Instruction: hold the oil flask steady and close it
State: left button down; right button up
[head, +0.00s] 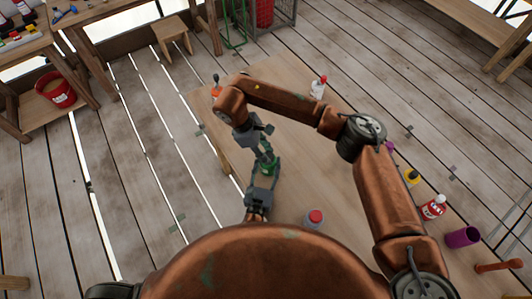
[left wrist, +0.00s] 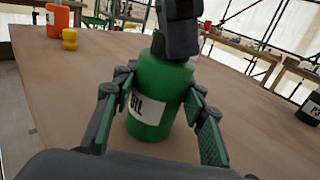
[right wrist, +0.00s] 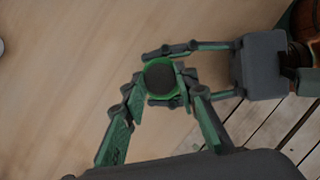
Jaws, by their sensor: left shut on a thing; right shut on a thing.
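The green oil flask (left wrist: 160,95) stands upright on the table, its white label partly hidden. My left gripper (left wrist: 163,118) is shut on its body from the side. In the head view the flask (head: 268,168) shows small between my left gripper (head: 263,184) and my right gripper (head: 266,160). My right gripper (right wrist: 160,88) comes from above and is shut on the dark round cap (right wrist: 160,76) at the flask's top. The cap looks centred over the green shoulder. Whether it is fully seated I cannot tell.
On the table (head: 300,150), a red-capped bottle (head: 314,219) stands near my body and a white bottle (head: 318,87) at the far side. An orange container (left wrist: 58,20) and a yellow item (left wrist: 70,39) stand far left in the left wrist view. Table around the flask is clear.

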jog(key=o, duration=0.8)
jog(key=v, duration=1.2)
jog(key=shift+s, duration=0.1)
pick_arm(q)
jog(key=c, duration=1.1)
grip_release()
jog(key=v, duration=1.2)
